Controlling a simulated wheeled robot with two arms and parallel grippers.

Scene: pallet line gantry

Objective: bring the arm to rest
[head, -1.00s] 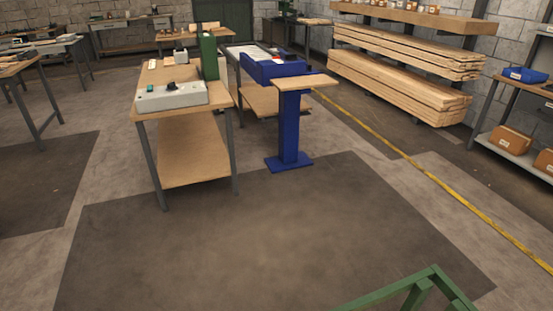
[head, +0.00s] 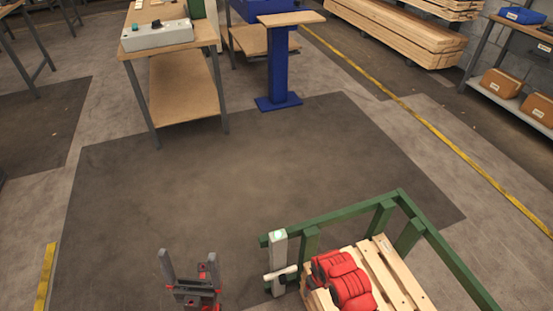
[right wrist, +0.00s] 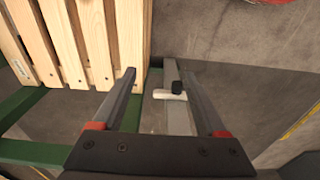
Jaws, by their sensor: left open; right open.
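My left gripper (head: 189,262) shows at the bottom of the head view, left of the grey post (head: 279,255). Its two dark fingers stand apart with nothing between them. My right gripper (right wrist: 160,80) fills the lower part of the right wrist view. Its fingers are spread wide and I see nothing clamped between them. I cannot make out the right gripper in the head view.
A green rail frame (head: 335,214) borders a wooden pallet (head: 395,268) carrying red bundles (head: 343,282). A workbench (head: 180,80) with a grey control box (head: 155,37) and a blue pedestal (head: 279,75) stand beyond. The dark floor between is clear.

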